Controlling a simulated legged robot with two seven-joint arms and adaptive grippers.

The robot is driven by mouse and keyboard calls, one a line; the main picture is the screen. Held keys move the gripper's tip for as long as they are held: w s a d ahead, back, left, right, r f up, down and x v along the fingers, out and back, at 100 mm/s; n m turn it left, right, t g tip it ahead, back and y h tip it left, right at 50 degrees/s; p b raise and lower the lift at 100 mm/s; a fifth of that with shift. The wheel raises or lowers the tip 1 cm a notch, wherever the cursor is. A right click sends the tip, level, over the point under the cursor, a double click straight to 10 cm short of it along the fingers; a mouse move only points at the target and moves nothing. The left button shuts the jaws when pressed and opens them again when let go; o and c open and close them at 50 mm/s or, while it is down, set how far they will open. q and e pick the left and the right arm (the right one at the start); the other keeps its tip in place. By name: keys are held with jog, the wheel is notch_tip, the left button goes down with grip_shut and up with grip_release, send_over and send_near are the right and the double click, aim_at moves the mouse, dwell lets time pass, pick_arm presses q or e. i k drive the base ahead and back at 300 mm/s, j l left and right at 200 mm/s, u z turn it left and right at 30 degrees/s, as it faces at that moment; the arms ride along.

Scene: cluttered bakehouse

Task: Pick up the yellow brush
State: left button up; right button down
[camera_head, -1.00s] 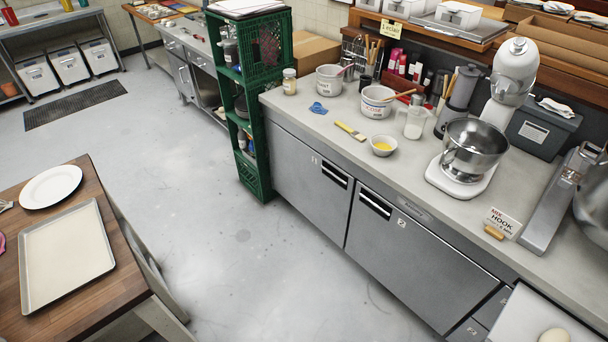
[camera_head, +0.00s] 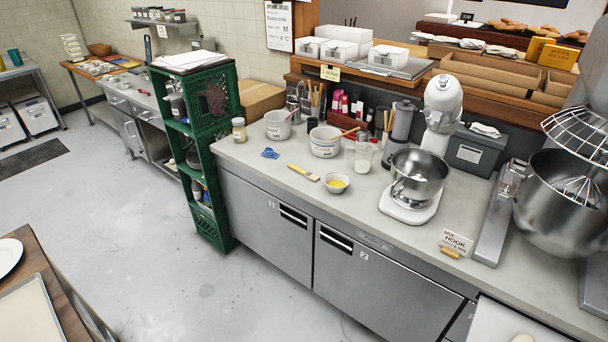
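The yellow brush (camera_head: 302,172) lies flat on the steel-fronted counter (camera_head: 262,188), near its front edge. A blue crumpled item (camera_head: 270,153) lies to the brush's left. A white tub (camera_head: 325,142) with a wooden-handled tool stands behind the brush. Neither of my grippers shows in the head view.
A green crate stack (camera_head: 212,160) stands at the counter's left end. A stand mixer (camera_head: 412,185), a clear jug (camera_head: 359,158) and a sign (camera_head: 455,242) are to the right. A wooden table (camera_head: 50,262) is at the lower left. The floor (camera_head: 190,270) before the counter is clear.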

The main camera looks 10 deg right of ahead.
aim_at(308, 175)
jog(key=z, duration=0.4)
jog(key=k+z, duration=0.1)
jog(key=z, duration=0.75)
jog(key=k+z, duration=0.1)
jog(key=z, duration=0.35)
jog(key=l+z, duration=0.1)
jog(key=z, duration=0.3)
jog(key=u, duration=1.75)
jog(key=i+j+z, duration=0.7)
jog(key=i, duration=0.2)
jog(key=i+j+z, duration=0.35)
jog(key=j, duration=0.2)
